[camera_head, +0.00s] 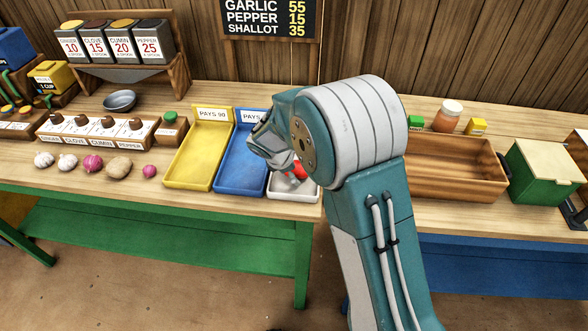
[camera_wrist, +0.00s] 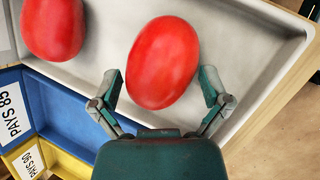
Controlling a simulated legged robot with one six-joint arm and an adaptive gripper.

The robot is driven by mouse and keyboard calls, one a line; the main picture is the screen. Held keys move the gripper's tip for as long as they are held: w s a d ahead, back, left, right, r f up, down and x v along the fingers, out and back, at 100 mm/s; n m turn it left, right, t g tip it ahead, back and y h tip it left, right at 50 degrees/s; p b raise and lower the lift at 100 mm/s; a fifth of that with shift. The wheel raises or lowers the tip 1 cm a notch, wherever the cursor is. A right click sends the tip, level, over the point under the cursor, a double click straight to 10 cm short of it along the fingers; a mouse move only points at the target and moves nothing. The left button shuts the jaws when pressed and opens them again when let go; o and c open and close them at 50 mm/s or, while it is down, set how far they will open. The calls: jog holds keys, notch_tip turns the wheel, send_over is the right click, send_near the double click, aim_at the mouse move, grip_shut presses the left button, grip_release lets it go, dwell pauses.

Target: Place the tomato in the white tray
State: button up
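The white tray (camera_head: 293,194) sits on the counter right of the blue tray, partly hidden by my arm in the head view. Its wall also shows in the wrist view (camera_wrist: 262,32). A red tomato (camera_wrist: 163,62) lies in it in the wrist view, between the two fingers of my gripper (camera_wrist: 161,80). The fingers are spread on either side, with a thin gap at the left. Contact at the right cannot be told. A second red tomato (camera_wrist: 53,25) is in the tray at the upper left. In the head view only some red (camera_head: 299,170) shows beside my gripper.
A blue tray (camera_head: 241,177) and a yellow tray (camera_head: 188,174) adjoin on the left. A wooden crate (camera_head: 452,179) and a green box (camera_head: 543,172) stand to the right. Garlic, onions and a potato (camera_head: 119,167) line the front left.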

jog(key=shift+d+r, duration=0.1)
jog(key=shift+d, duration=0.25)
jog(key=shift+s+r, duration=0.1)
jog(key=shift+r, duration=0.2)
jog(key=v, duration=1.1)
jog(key=s+d+r+m, duration=0.4)
jog(key=d+r, duration=0.1)
jog(key=r, duration=0.1)
jog(key=s+d+r+m+y, duration=0.1)
jog(key=s+d+m, duration=0.2)
jog(key=s+m, duration=0.2)
jog(key=s+d+r+m+t+y, duration=0.1)
jog(key=s+m, duration=0.4)
jog(key=s, duration=0.5)
jog(key=s+d+r+m+t+y, duration=0.1)
jog(key=s+d+r+m+y, duration=0.1)
jog(key=s+d+m, duration=0.3)
jog(key=s+r, duration=0.1)
jog(key=s, duration=0.1)
jog(key=shift+s+d+r+m, duration=0.25)
jog(key=shift+s+d+m, duration=0.05)
jog(key=shift+c, duration=0.3)
